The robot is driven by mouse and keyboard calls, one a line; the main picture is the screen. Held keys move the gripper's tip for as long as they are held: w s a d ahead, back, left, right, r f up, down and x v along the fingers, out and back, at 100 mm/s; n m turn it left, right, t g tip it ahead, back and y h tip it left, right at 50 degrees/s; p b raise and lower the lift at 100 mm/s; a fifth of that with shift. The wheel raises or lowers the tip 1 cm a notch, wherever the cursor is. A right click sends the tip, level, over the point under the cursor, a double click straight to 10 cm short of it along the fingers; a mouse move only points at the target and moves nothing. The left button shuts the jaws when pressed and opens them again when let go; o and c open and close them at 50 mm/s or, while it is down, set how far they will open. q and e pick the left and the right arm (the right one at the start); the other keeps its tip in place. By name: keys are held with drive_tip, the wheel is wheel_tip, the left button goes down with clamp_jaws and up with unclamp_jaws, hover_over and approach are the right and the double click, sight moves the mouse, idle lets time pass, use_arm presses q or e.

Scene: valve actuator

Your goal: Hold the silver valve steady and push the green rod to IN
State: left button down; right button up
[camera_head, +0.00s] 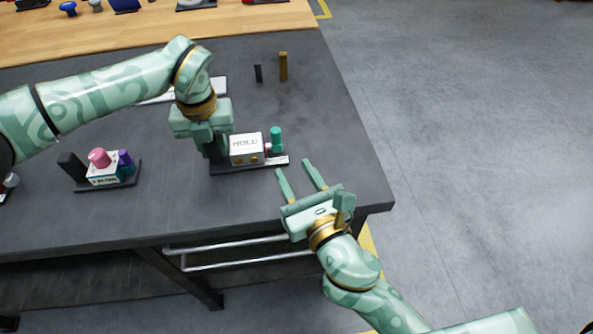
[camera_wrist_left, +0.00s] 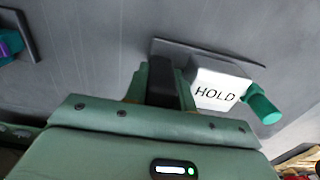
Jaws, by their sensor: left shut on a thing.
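My left gripper (camera_head: 213,152) is at the valve's left end, shut on a black block (camera_wrist_left: 161,80) beside the box. My right gripper (camera_head: 293,166) is open and empty, its fingers pointing toward the rod end from the front right, apart from it.
Another device with pink and purple knobs (camera_head: 104,168) stands to the left. A dark peg (camera_head: 258,73) and a brown peg (camera_head: 283,66) stand at the back. A pale flat plate (camera_head: 160,96) lies behind my left arm. The grey table's right side is clear.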

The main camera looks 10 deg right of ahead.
use_arm(q)
drive_tip(key=c, duration=1.5)
unclamp_jaws()
drive_tip(key=shift+s+f, duration=0.15)
drive_tip(key=shift+f, duration=0.15)
drive_tip(key=o, duration=0.4)
use_arm(e)
drive_tip(key=shift+w+f, duration=0.1)
drive_tip(key=shift+w, duration=0.05)
use_arm(q)
drive_tip(key=shift+w+r, duration=0.1)
drive_tip(key=shift+w, duration=0.1)
